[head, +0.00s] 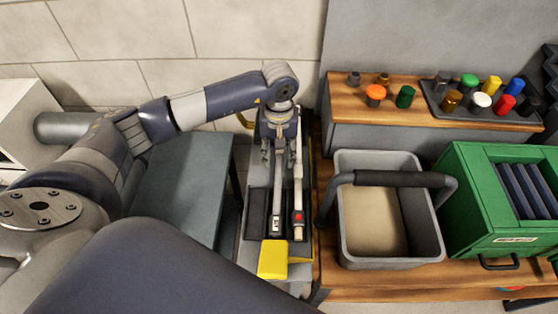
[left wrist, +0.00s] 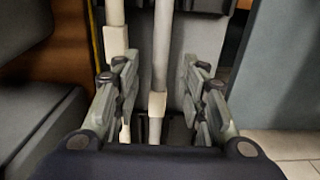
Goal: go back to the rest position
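My left gripper (head: 279,155) points down over a narrow grey holder with long pale-handled tools in it. In the left wrist view its two fingers (left wrist: 159,85) stand well apart. A pale rod (left wrist: 160,45) runs between them with a gap on each side, so the gripper is open and holds nothing. A second pale rod (left wrist: 115,40) lies to the left of the fingers. In the head view one tool (head: 298,190) carries a red mark. My right gripper is not in view.
A yellow block (head: 272,260) is at the holder's near end. To the right, a wooden bench bears a grey bin (head: 348,247) with a dark handle and a green box (head: 470,205). Coloured caps stand on a shelf (head: 335,90) behind. A grey-blue table (head: 180,185) stands left of the holder.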

